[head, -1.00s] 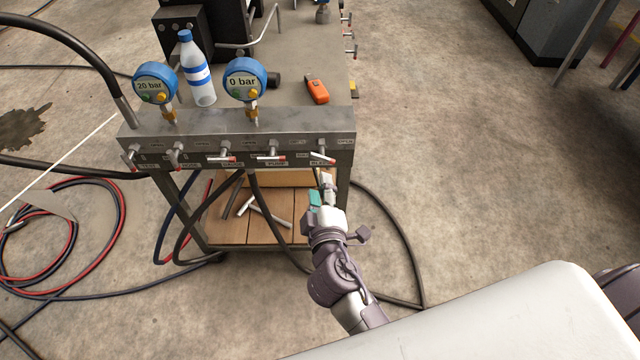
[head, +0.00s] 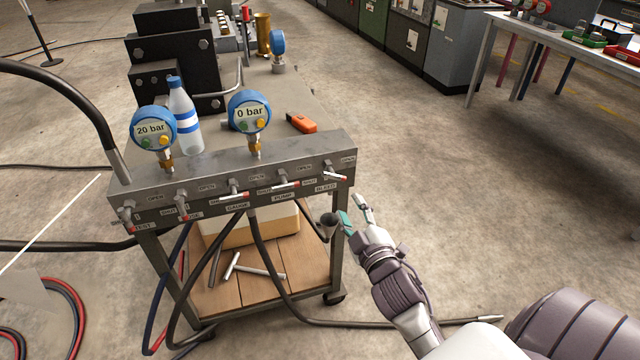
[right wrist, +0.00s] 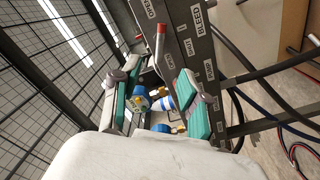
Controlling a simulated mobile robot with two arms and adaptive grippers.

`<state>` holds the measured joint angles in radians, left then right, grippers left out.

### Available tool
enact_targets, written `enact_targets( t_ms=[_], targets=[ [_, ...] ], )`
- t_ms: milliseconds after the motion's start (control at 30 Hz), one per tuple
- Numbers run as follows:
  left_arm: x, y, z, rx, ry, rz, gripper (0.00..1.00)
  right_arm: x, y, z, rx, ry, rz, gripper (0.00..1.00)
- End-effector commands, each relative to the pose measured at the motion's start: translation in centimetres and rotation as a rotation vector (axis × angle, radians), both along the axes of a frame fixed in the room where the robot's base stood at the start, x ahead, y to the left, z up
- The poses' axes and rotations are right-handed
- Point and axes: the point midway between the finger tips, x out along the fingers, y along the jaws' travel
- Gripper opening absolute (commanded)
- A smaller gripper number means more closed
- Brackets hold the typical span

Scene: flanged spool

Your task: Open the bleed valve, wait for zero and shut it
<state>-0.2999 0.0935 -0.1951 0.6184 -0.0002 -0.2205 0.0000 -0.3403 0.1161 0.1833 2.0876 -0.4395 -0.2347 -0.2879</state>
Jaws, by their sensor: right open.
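The bleed valve (head: 333,174) is at the right end of the grey manifold (head: 230,178), above a BLEED label. Its red-tipped lever points right, nearly level. The lever (right wrist: 160,42) also shows in the right wrist view, ahead of the fingers. The left gauge (head: 152,128) reads 20 bar and the right gauge (head: 249,111) reads 0 bar. My right gripper (head: 354,212) is open and empty, with teal pads, below and right of the bleed lever, apart from it. In the right wrist view the right gripper (right wrist: 160,75) has its fingers spread. My left gripper is out of view.
Several other valves line the manifold, among them the pump valve (head: 285,185). A bottle (head: 184,118) and an orange device (head: 301,123) are on the cart top. Hoses hang below the manifold. The floor right of the cart is open.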

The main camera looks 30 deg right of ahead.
Motion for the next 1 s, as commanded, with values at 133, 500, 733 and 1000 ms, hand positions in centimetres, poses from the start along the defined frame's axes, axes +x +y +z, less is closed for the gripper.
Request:
enact_targets(
  t_ms=[133,500,733,1000],
  targets=[
    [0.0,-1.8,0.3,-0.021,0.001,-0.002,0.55,2.2,-0.5,0.3,0.0,-0.002,0.001,0.45],
    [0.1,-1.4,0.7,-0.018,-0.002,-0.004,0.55,9.8,-2.2,0.2,0.001,0.0,0.001,0.45],
    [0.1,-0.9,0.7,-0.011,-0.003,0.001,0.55,12.4,-2.9,0.1,0.0,0.002,0.001,0.45],
    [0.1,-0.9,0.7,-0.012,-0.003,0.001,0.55,12.9,-3.0,0.0,0.001,0.003,0.001,0.45]
  ],
)
